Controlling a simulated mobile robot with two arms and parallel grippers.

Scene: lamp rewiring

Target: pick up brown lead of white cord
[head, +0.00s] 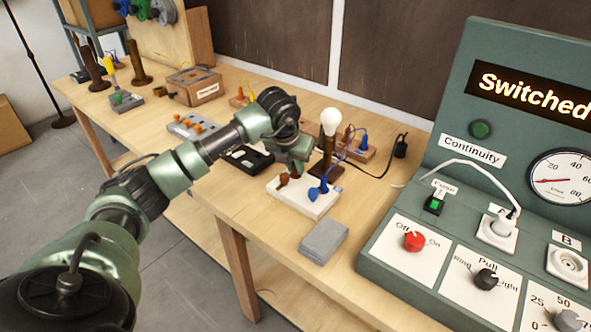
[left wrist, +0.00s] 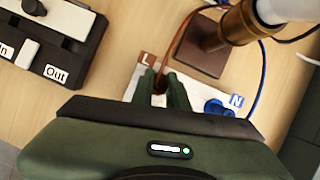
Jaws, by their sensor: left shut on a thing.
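My left gripper (head: 293,168) reaches down over a white terminal block (head: 318,206) and is shut. In the left wrist view its green fingers (left wrist: 167,92) close at the block's L side, on a brown lead (left wrist: 180,42) that runs up beside the lamp's dark base. The fingers hide the lead's end, so I cannot tell whether it touches the terminal. A blue lead (head: 323,186) sits at the N side (left wrist: 218,107). The white cord (head: 455,163) runs from a white plug (head: 499,226) in socket A toward the lamp. My right gripper is not in view.
The lamp with a white bulb (head: 330,122) stands just behind the block. A grey block (head: 323,241) lies in front of it. The green test panel (head: 395,283) bounds the right side. A black device marked In and Out (left wrist: 57,72) lies to the left.

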